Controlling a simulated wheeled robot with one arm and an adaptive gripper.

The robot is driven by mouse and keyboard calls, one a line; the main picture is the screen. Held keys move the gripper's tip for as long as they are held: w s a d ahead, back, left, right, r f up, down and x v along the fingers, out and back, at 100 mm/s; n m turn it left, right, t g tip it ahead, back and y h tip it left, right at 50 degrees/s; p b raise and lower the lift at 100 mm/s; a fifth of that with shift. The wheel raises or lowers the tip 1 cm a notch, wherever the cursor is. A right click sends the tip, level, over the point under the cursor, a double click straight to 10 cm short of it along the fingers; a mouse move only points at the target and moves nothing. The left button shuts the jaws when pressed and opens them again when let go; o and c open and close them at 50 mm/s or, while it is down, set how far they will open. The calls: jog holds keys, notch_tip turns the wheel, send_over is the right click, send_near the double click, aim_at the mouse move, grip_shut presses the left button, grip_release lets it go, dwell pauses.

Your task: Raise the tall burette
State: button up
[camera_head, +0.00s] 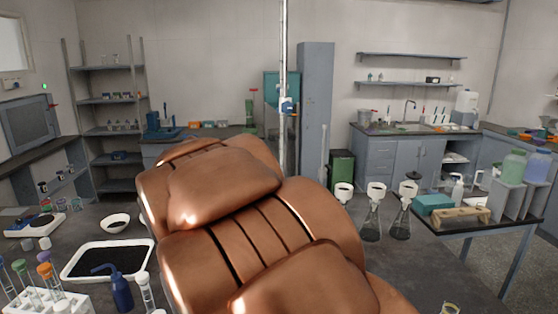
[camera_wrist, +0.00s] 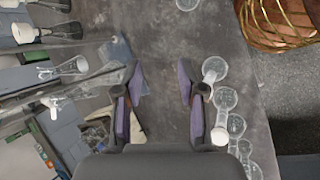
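A tall, thin, clear upright tube, which looks like the tall burette (camera_head: 283,60), stands at the centre of the head view. It runs up out of the top of the picture. A blue clamp (camera_head: 287,105) sits on it at mid-height, and its foot is hidden. My gripper (camera_wrist: 161,82) shows in the wrist view with its two purple-padded fingers apart and only bare grey tabletop between them. My gripper is not visible in the head view. I cannot make out the burette in the wrist view, so its distance from the fingers is unclear.
Several clear round glass pieces (camera_wrist: 225,98) line the table edge right of my fingers. Flasks with white tops (camera_head: 372,215) stand right of centre in the head view. A black-filled tray (camera_head: 75,276), a blue bottle (camera_head: 120,290) and a tube rack (camera_head: 72,302) are at left.

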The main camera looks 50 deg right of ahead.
jog(key=w+d+r+n+h+b, duration=0.2)
jog(key=w+d+r+n+h, duration=0.4)
jog(key=w+d, duration=0.7)
jog(key=n+h+b, duration=0.3)
jog(key=n+h, duration=0.3)
jog(key=n, duration=0.1)
send_near(281, 154)
jog(key=d, duration=0.3)
jog(key=shift+t, duration=0.3)
jog(key=shift+s+d+p, duration=0.1)
jog(key=shift+d+p, duration=0.3)
jog(key=shift+d, duration=1.5)
jog(key=shift+s+d+p, duration=0.15)
jog(key=shift+d+p, duration=0.2)
jog(key=shift+d, duration=1.5)
grip_shut()
